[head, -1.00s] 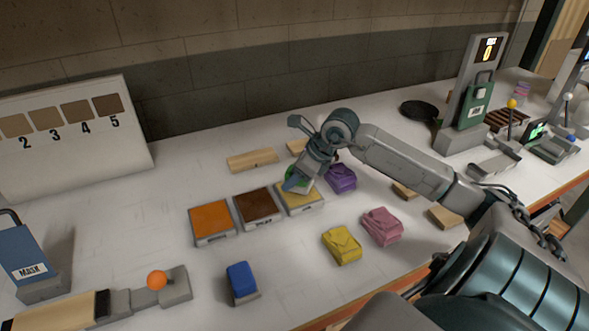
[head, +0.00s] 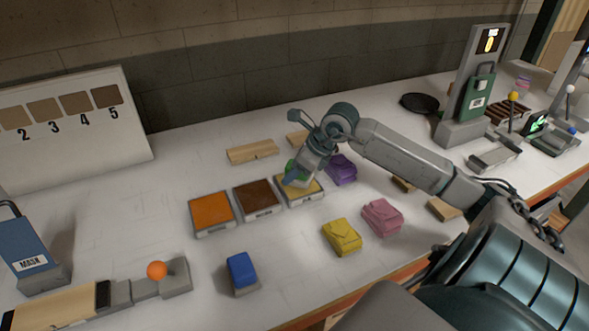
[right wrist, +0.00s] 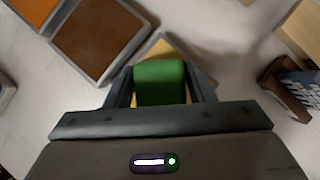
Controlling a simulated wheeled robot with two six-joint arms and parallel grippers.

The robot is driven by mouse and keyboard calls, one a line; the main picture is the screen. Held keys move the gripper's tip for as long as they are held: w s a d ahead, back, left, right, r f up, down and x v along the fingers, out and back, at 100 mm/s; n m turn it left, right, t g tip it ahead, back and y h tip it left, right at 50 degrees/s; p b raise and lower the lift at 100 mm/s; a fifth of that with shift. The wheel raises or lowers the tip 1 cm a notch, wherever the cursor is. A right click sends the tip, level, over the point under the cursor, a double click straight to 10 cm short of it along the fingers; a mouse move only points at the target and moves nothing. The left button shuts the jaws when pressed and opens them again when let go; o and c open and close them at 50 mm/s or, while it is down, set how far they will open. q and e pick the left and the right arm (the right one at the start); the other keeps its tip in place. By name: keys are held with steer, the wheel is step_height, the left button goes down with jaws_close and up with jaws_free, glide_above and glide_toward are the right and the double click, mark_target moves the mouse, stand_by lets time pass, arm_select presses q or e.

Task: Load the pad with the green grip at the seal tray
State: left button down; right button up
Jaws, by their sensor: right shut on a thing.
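The pad's green grip (right wrist: 160,82) is between the two fingers of my right gripper (right wrist: 160,92) in the right wrist view, and the gripper is shut on it. In the head view the green grip (head: 295,168) shows partly behind my right gripper (head: 297,177). The pad is at the tray with yellow content (head: 308,190), the rightmost of three trays; whether it touches the content is hidden. The tray with dark brown content (head: 259,200) and the one with orange content (head: 211,212) stand to its left. I cannot tell which is the seal tray. My left gripper is not in view.
A blue-gripped pad (head: 242,270) stands in front of the trays. A wooden block (head: 252,152) lies behind. A numbered swatch board (head: 70,125) stands at the back left.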

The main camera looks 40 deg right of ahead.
steer(key=shift+f+b, duration=0.4)
stand_by(0.6)
steer(key=shift+f+b, duration=0.1)
steer(key=shift+b, duration=0.35)
stand_by(1.5)
steer(key=shift+r+p, duration=1.3)
steer(key=shift+r, duration=2.25)
